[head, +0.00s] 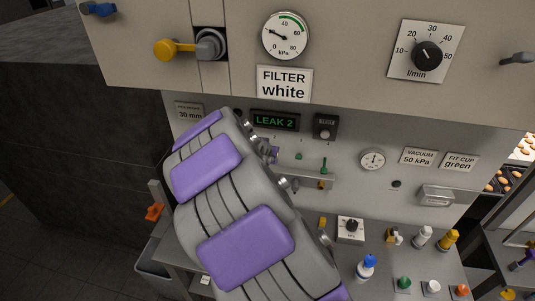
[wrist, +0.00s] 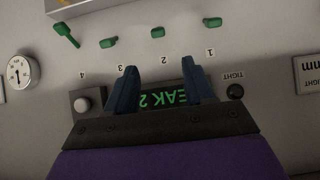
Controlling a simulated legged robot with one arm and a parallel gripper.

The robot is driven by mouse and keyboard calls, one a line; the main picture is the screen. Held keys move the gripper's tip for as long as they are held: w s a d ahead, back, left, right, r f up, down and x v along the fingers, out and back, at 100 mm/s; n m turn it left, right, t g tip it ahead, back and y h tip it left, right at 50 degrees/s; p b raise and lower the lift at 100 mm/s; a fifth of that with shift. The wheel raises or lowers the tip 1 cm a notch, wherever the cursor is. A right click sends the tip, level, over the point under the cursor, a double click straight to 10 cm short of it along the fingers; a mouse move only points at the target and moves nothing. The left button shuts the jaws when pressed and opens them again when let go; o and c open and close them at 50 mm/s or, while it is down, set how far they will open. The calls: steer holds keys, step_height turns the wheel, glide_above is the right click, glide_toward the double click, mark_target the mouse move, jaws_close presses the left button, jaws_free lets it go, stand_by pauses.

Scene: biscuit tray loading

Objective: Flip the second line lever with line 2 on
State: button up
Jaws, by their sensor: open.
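In the wrist view, which is upside down, a row of small green levers runs along the panel above the labels 1 to 4. The second line lever (wrist: 157,32) is a short green stub above label 2 (wrist: 163,59). Levers 1 (wrist: 212,22) and 3 (wrist: 108,42) look similarly short; lever 4 (wrist: 66,35) shows longer and slanted. My gripper (wrist: 161,70) is open and empty, its dark blue fingers either side of label 2, apart from the levers. In the head view, my arm hides the gripper and lever 2; lever 4 (head: 323,165) shows.
The display (head: 274,121) reads LEAK 2. A dark box with a round knob (head: 325,126) sits beside it. A metal ledge (head: 315,181) runs below the levers. Gauges and label plates are on the panel; small coloured fittings and a bottle (head: 366,268) stand on the bench.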

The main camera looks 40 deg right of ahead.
steer(key=shift+v, duration=1.2)
steer(key=shift+f, duration=0.1)
steer(key=s+a+f+n+g+y+b, duration=0.1)
steer(key=s+a+f+n+y+b, duration=0.1)
steer(key=s+a+f+b, duration=0.45)
steer(key=s+a+f+n+g+y+b, duration=0.2)
steer(key=s+a+y+b, duration=0.15)
steer(key=a, duration=0.55)
steer(key=s+a+f+n+g+y+b, duration=0.1)
steer(key=s+a+f+y+b, duration=0.1)
steer(key=s+a+f+b, duration=0.35)
steer(key=s+a+f+n+g+b, duration=0.2)
steer(key=s+a, duration=0.1)
steer(key=s, duration=0.6)
steer(key=s+a+f+n+g+b, duration=0.2)
steer(key=s+a+n+b, duration=0.1)
steer(key=s, duration=0.7)
steer(key=shift+s+a+f+g, duration=0.2)
steer(key=shift+s+f+g, duration=0.05)
steer(key=shift+s+g, duration=0.05)
steer(key=shift+c, duration=0.3)
